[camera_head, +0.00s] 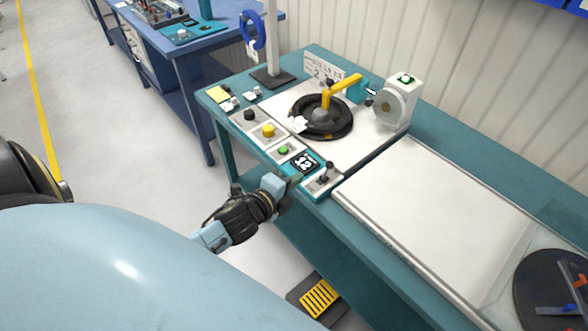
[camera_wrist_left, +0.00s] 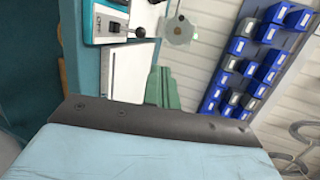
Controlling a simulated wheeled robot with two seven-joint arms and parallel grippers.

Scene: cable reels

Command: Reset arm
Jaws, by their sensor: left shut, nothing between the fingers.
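My left gripper (camera_head: 292,187) is at the front edge of the teal workbench, just below the display panel. Its fingers are shut with nothing between them. In the left wrist view the greenish fingers (camera_wrist_left: 162,88) show together, beyond a dark plate and a pale blue housing. The small lever switch (camera_head: 324,178) on the bench's front panel is right of the gripper; it also shows in the left wrist view (camera_wrist_left: 139,32). I cannot tell whether the gripper touches the bench. My right gripper is not in view.
The panel carries a green button (camera_head: 284,150), a yellow knob (camera_head: 268,130) and a display (camera_head: 305,162). Behind stand a black reel (camera_head: 320,116) with a yellow arm and a white motor unit (camera_head: 397,102). A yellow-striped pedal (camera_head: 319,298) is on the floor. Blue bins (camera_wrist_left: 238,46) hang on the wall.

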